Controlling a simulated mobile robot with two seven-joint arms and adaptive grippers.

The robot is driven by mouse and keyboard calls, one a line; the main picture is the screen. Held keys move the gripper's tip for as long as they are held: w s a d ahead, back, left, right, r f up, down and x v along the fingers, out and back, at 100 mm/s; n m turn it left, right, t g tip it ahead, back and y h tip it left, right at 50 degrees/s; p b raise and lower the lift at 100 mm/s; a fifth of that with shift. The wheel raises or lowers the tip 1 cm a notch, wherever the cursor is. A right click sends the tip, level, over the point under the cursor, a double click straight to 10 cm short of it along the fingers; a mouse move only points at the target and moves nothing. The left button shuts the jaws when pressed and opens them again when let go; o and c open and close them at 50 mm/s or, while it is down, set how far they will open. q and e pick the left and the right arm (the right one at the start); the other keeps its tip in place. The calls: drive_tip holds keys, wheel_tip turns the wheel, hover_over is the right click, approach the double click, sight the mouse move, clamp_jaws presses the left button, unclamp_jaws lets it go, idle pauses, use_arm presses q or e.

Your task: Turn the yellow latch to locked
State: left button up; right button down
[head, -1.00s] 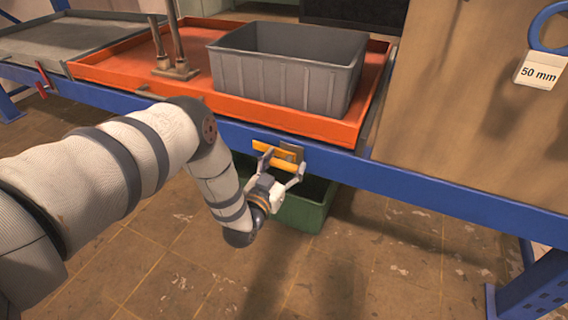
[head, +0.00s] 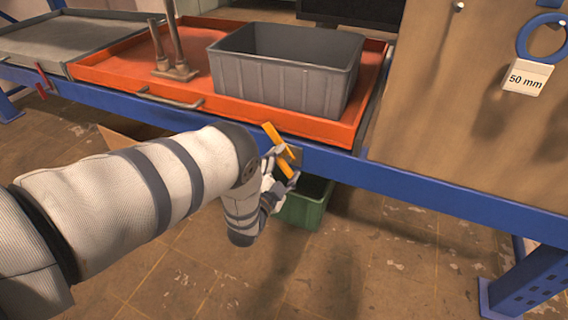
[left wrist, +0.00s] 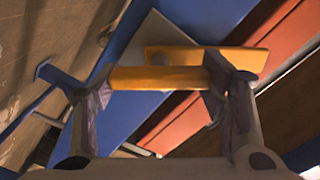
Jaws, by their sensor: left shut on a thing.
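The yellow latch (head: 273,134) sits on the front of the blue beam, below the orange tray. It is tilted steeply, its upper end to the left and its lower end to the right. A small plate (head: 296,154) shows behind it. My left gripper (head: 284,163) is shut on the latch. In the left wrist view the yellow bar (left wrist: 160,78) lies across between the two fingers of the left gripper (left wrist: 158,92). My forearm and the fingers hide part of the latch in the head view. My right gripper is not in view.
The orange tray (head: 120,72) carries a grey bin (head: 285,82) and a metal post fitting. A red latch (head: 41,82) is on the blue beam (head: 430,188) at the left. A green bin (head: 305,206) stands below. A brown panel with a "50 mm" tag (head: 527,78) is at right.

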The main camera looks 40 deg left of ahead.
use_arm(q)
drive_tip(key=m, duration=0.3)
drive_tip(key=shift+d+m, duration=0.1)
drive_tip(key=shift+m, duration=0.3)
drive_tip(key=shift+f+m, duration=0.15)
drive_tip(key=shift+m, duration=1.65)
drive_tip(key=o, duration=1.7)
drive_tip(key=v, duration=1.2)
